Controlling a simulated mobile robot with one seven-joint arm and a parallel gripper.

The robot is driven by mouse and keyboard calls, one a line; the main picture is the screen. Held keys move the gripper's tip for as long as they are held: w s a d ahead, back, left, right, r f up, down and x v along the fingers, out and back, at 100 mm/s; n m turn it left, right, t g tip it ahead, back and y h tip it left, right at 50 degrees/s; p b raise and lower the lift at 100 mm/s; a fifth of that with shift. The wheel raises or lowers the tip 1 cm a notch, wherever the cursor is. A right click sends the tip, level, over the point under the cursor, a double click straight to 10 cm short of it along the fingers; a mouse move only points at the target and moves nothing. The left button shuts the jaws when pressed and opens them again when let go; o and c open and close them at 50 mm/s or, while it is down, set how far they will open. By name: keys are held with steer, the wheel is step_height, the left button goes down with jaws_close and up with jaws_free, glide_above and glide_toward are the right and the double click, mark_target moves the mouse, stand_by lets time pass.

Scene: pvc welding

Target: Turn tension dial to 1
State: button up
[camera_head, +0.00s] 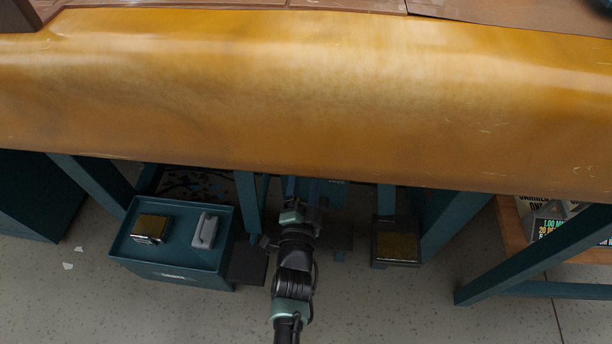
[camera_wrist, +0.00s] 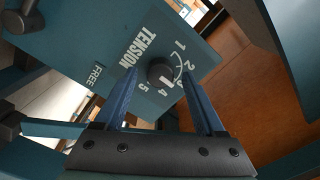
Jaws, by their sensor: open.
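The tension dial (camera_wrist: 161,72) is a dark round knob on a teal panel (camera_wrist: 110,60) in the wrist view. The panel carries the word TENSION, the word FREE and numbers 1 to 5 around the knob. A white mark on the knob points down toward the 3 to 4 side; the exact number is hard to tell. My gripper (camera_wrist: 160,92) has its two blue fingers apart, one on each side below the knob. I cannot tell whether they touch it. In the head view my gripper (camera_head: 303,190) reaches under the yellow sheet, and the dial is hidden.
A large yellow-brown sheet (camera_head: 300,90) spans above my arm. Teal legs (camera_head: 247,205) stand close to the gripper. A teal box (camera_head: 180,270) with two small items is at left, a dark pedal-like block (camera_head: 397,243) at right. An orange-brown surface (camera_wrist: 245,90) lies right of the panel.

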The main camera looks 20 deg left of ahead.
jaws_close()
steer(key=shift+n, duration=0.3)
steer(key=shift+s+a+n+p, duration=0.1)
steer(key=shift+n+p, duration=1.2)
steer(key=shift+n, duration=3)
steer(key=shift+s+a+n+p, duration=0.1)
steer(key=shift+n+p, duration=1.15)
steer(key=shift+n, duration=3.05)
jaws_free()
steer(key=shift+w, duration=0.1)
